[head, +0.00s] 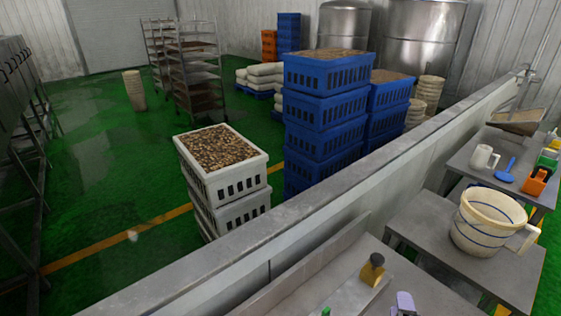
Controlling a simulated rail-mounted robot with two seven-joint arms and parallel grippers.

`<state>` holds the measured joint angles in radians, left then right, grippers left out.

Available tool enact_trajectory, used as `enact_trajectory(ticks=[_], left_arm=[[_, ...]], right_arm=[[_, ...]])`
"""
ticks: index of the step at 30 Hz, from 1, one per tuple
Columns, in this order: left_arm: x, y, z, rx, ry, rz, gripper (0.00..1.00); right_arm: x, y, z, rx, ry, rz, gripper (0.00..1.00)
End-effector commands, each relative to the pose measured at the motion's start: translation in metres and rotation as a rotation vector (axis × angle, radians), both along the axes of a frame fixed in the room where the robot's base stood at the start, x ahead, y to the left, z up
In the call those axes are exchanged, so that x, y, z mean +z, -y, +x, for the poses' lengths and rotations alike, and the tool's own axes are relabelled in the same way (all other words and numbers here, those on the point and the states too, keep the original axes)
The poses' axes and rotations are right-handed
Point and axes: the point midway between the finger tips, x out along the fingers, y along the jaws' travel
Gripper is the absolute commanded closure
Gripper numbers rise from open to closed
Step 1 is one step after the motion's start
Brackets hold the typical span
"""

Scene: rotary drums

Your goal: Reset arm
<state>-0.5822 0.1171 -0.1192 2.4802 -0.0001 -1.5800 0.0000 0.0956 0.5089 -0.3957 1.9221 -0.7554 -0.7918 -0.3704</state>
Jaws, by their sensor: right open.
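Neither of my grippers can be made out in the head view. No arm link shows clearly, and no gripper is seen touching any object. Along the bottom edge a small purple and white object (404,304) is cut off by the frame, and I cannot tell what it is. Near it a yellow and black item (372,270) stands on a metal surface.
A low wall (330,200) crosses diagonally. Behind it stand white crates (232,184), the top one filled with brown pieces, and stacked blue crates (322,108). A cream bucket (487,222) stands on the right-hand table (415,232). Green floor (95,190) is open at left.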

Motion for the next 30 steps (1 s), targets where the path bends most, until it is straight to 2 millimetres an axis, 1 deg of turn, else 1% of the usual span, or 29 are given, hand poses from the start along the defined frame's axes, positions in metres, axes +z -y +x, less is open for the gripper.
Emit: enact_trajectory(ticks=[1, 2, 3, 5, 6, 8, 9, 11, 12, 15, 17, 18, 20, 24, 26, 30], left_arm=[[0.0, 0.001, 0.0, 0.001, 0.0, -0.002, 0.57], [0.0, 0.001, 0.0, 0.002, -0.001, -0.004, 0.57], [0.0, 0.002, 0.0, 0.003, 0.0, -0.005, 0.57], [0.0, 0.002, 0.0, 0.003, 0.0, -0.006, 0.57], [0.0, 0.002, 0.0, 0.003, 0.001, -0.007, 0.57], [0.0, 0.002, 0.001, 0.002, 0.001, -0.006, 0.57], [0.0, 0.002, 0.001, 0.003, 0.001, -0.005, 0.57], [0.0, 0.002, 0.001, 0.002, 0.002, -0.005, 0.57], [0.0, 0.001, 0.001, 0.001, 0.002, -0.004, 0.57], [0.0, 0.001, 0.001, 0.0, 0.002, -0.001, 0.57], [0.0, 0.0, 0.001, -0.002, 0.002, 0.0, 0.57], [0.0, 0.0, 0.001, -0.003, 0.002, 0.002, 0.57], [0.0, -0.001, 0.001, -0.004, 0.002, 0.004, 0.57], [0.0, -0.002, 0.001, -0.007, 0.002, 0.008, 0.57], [0.0, -0.002, 0.001, -0.007, 0.002, 0.008, 0.57], [0.0, -0.002, 0.001, -0.007, 0.002, 0.008, 0.57]], right_arm=[[0.005, 0.005, -0.007, -0.077, -0.017, 0.159, 0.46], [0.007, 0.007, -0.012, -0.125, -0.032, 0.259, 0.46], [0.005, 0.008, -0.021, -0.187, -0.062, 0.386, 0.46], [-0.002, 0.006, -0.039, -0.272, -0.119, 0.559, 0.46], [-0.007, 0.002, -0.052, -0.322, -0.165, 0.665, 0.46], [-0.017, -0.007, -0.076, -0.393, -0.246, 0.809, 0.46], [-0.024, -0.015, -0.095, -0.433, -0.311, 0.894, 0.46], [-0.033, -0.029, -0.124, -0.474, -0.412, 0.994, 0.46], [-0.038, -0.038, -0.142, -0.486, -0.476, 1.043, 0.46], [-0.045, -0.059, -0.183, -0.485, -0.586, 1.158, 0.46], [-0.049, -0.066, -0.202, -0.49, -0.619, 1.207, 0.46], [-0.052, -0.068, -0.214, -0.504, -0.635, 1.23, 0.46], [-0.059, -0.07, -0.231, -0.533, -0.656, 1.252, 0.46], [-0.084, -0.073, -0.269, -0.621, -0.728, 1.283, 0.46], [-0.094, -0.076, -0.286, -0.656, -0.763, 1.289, 0.46], [-0.114, -0.08, -0.326, -0.726, -0.846, 1.277, 0.46]])
